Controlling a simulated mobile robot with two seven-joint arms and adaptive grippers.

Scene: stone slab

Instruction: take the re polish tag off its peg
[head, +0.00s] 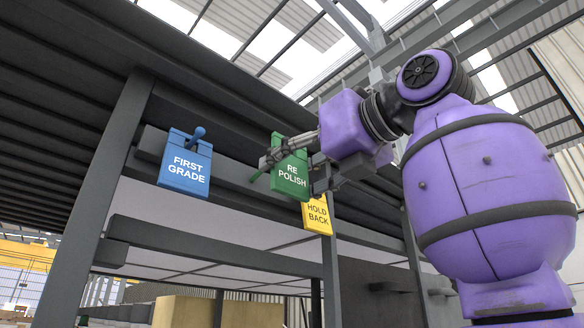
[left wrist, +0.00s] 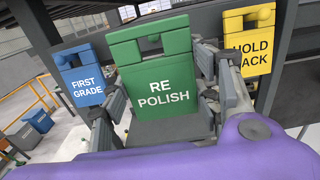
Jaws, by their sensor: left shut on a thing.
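The green RE POLISH tag (head: 291,182) is between the fingers of my left gripper (head: 292,170), which is shut on its two side edges. In the left wrist view the tag (left wrist: 160,88) faces the camera, nearly upright, with a finger of the left gripper (left wrist: 161,72) at each side. My right gripper is not in view.
The blue FIRST GRADE tag (head: 186,165) hangs on its blue peg to the left. The yellow HOLD BACK tag (head: 317,215) hangs close on the right, partly behind my gripper. A dark frame post (head: 98,200) stands at the left. Open air lies below the green tag.

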